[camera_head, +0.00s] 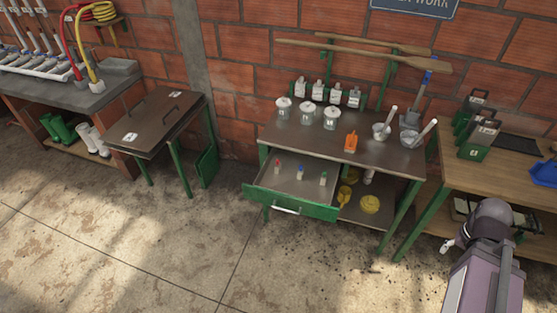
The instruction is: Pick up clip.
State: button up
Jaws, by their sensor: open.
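No thing in view can be made out for certain as the clip. My arm shows at the lower right, in front of the right-hand bench. My gripper's fingers cannot be made out.
The middle table (388,163) also holds several white-lidded jars (307,114) and metal mortars (381,131). The drawer juts out over the floor. Yellow items (370,204) lie on the shelf below. A wooden bench (482,180) stands at right. The concrete floor (150,240) in front is clear.

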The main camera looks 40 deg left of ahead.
aim_at(277, 165)
jog(key=z, duration=0.05)
jog(key=i, duration=1.75)
jog(key=u, duration=4.8)
jog(key=i, duration=0.1)
jog(key=z, duration=3.05)
jog(key=i, duration=0.4)
jog(key=u, duration=0.05)
